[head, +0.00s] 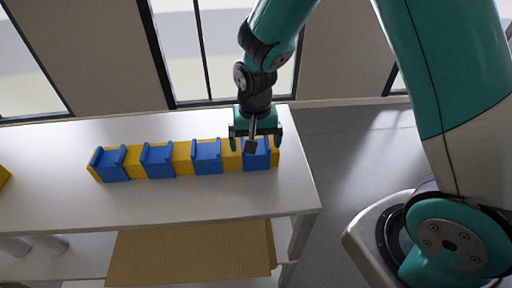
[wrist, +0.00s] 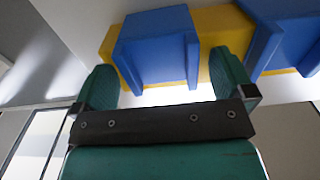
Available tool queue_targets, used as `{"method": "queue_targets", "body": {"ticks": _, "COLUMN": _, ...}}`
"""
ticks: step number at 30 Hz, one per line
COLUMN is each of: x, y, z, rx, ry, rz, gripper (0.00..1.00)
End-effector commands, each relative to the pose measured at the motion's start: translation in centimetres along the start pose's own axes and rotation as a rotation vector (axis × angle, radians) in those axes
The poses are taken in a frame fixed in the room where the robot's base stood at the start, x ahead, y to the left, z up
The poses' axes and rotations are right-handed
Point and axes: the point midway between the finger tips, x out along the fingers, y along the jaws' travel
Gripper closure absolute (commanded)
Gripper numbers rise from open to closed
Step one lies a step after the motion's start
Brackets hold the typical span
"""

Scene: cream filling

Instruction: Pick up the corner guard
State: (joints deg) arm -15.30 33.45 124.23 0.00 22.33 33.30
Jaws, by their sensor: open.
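Several blue corner guards sit in a row on a yellow bar (head: 182,158) on the white table. The rightmost blue corner guard (head: 256,158) is under my gripper (head: 256,138) in the head view, and the gripper partly hides it. In the wrist view, my gripper (wrist: 167,88) is open and empty. The nearest blue corner guard (wrist: 158,48) shows between and beyond its two green fingers. Another blue corner guard (wrist: 285,30) is at the right, close to the right finger. I cannot tell whether the fingers touch the guard.
Further blue corner guards (head: 207,158) stand to the left along the bar. The white table (head: 150,212) has clear room in front of the bar, and its right edge is near the gripper. A cardboard-coloured box (head: 190,252) lies on the shelf below. A window wall is behind.

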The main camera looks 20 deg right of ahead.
Motion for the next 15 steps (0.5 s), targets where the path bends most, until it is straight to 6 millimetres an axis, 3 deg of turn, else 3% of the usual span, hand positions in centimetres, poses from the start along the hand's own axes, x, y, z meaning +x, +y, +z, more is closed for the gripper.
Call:
{"method": "queue_targets", "body": {"ticks": 6, "x": 0.15, "y": 0.0, "z": 0.0, "rx": 0.0, "ry": 0.0, "rz": 0.0, "gripper": 0.0}}
{"method": "queue_targets", "body": {"ticks": 13, "x": 0.12, "y": 0.0, "z": 0.0, "rx": 0.0, "ry": 0.0, "rz": 0.0, "gripper": 0.49}}
{"method": "queue_targets", "body": {"ticks": 15, "x": 0.11, "y": 0.0, "z": 0.0, "rx": 0.0, "ry": 0.0, "rz": 0.0, "gripper": 0.49}}
